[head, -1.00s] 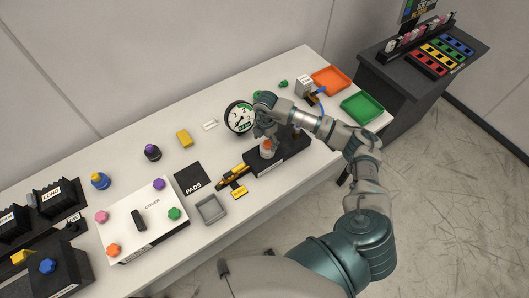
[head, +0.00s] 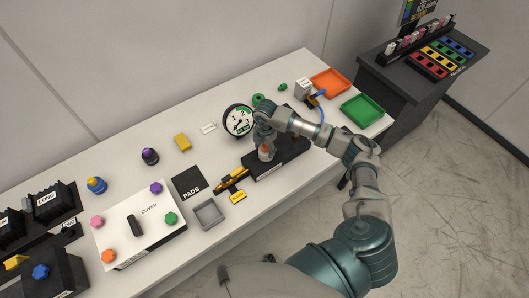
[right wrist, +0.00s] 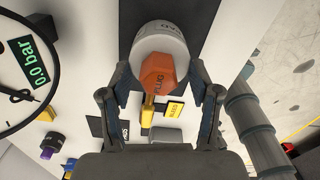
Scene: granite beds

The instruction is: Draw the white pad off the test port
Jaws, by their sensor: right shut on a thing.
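The white pad (head: 267,156) is a short, round white piece over the black block (head: 287,153) on the bench. In the right wrist view the pad (right wrist: 160,36) shows upside-down lettering, with an orange hexagonal plug (right wrist: 160,73) marked PLUG in front of it. My right gripper (head: 265,145) comes down over the pad. My left gripper is not in view.
A round gauge (head: 238,121) stands close behind the gripper, its display (right wrist: 27,62) reading 0.0 bar. A yellow BLEED tag (head: 238,196), black PADS mat (head: 188,183) and grey tray (head: 208,214) lie to the left. Orange (head: 329,83) and green (head: 362,109) trays are at right.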

